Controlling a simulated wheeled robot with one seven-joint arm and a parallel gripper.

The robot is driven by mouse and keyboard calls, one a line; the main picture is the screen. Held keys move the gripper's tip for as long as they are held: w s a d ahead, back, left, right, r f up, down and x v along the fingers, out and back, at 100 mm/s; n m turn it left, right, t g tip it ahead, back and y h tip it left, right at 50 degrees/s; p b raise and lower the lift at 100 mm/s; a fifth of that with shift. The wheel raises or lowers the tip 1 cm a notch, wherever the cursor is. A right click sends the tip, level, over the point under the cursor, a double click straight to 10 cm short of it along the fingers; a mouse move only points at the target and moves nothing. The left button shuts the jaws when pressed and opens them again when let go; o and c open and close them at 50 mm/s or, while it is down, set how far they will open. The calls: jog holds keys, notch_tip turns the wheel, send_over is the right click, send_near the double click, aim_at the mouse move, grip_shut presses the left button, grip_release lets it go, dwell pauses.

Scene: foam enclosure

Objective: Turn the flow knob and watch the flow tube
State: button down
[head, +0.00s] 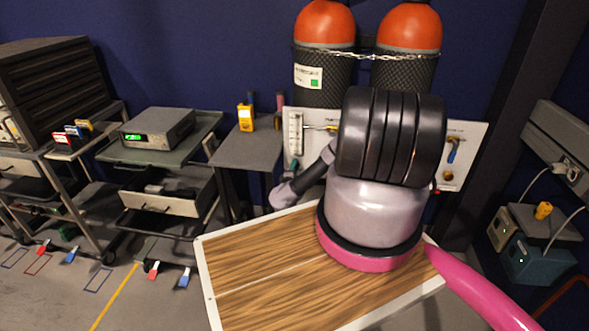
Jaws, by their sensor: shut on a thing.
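A white panel (479,140) is mounted below the two gas cylinders. The flow tube (295,134), a narrow upright clear gauge, is at the panel's left end. Its scale and any float are too small to read. I cannot pick out the flow knob with certainty. My large dark ribbed arm joint covers the middle of the panel, and a thinner dark link of mine reaches down and left below the tube. My gripper does not show; it is probably hidden behind my arm.
Two orange-topped cylinders (325,25) (409,27) stand behind a chain (362,54). A blue lever (452,150) is on the panel's right. A grey side table (247,153) holds a yellow device (245,117). A cart (159,152) carries a green-lit instrument (158,128).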

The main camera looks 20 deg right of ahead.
jog(key=shift+n, duration=0.5)
jog(key=shift+c, duration=2.2)
grip_release()
jog(key=f+v, duration=0.1)
jog(key=v, duration=1)
jog(key=shift+r, duration=0.35)
